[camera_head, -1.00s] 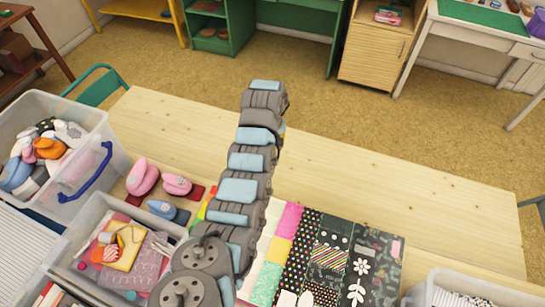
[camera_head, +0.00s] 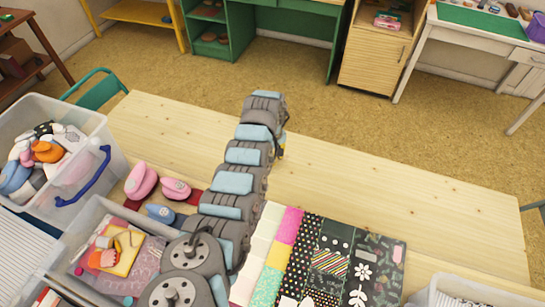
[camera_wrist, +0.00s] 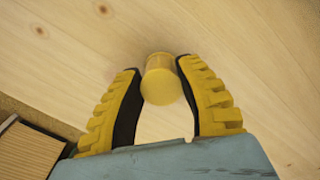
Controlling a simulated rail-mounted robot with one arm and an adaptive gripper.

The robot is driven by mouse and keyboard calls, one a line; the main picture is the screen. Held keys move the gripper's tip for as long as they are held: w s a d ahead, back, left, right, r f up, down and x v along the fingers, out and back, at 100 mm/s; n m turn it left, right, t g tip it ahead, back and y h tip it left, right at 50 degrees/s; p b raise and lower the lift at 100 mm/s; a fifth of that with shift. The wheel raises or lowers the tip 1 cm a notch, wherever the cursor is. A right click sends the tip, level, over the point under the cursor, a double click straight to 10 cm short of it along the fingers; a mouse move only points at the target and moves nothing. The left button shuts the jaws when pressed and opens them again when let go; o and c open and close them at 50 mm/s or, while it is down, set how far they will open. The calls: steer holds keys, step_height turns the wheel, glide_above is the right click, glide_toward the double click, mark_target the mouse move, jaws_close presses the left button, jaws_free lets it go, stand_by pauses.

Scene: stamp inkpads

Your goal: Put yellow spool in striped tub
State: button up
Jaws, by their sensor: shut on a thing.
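The yellow spool (camera_wrist: 162,82) is between the two fingertips of my gripper (camera_wrist: 160,70) in the wrist view. The gripper is shut on it, with a black-lined yellow finger on each side. Bare pale wood shows behind the spool; I cannot tell how high it is above it. In the head view my arm hides the spool and most of the gripper; only a bit of yellow (camera_head: 281,143) shows at the arm's far end, over the table. I cannot make out a striped tub in either view.
The wooden table (camera_head: 400,200) is bare to the right and behind my arm. Patterned sheets (camera_head: 333,262) lie at the front. A clear bin (camera_head: 100,130) of punches and an open craft-supply box (camera_head: 85,238) stand left. Pink punches (camera_head: 142,181) lie between bins and arm.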

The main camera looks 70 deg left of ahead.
steer(key=shift+f, duration=0.1)
steer(key=o, duration=0.8)
steer(key=r, duration=0.4)
steer(key=r+p, duration=0.1)
steer(key=r, duration=0.3)
steer(key=r+p, duration=0.1)
steer(key=r, duration=0.3)
steer(key=shift+a, duration=0.25)
steer(key=shift+o, duration=1.4)
steer(key=shift+r, duration=0.2)
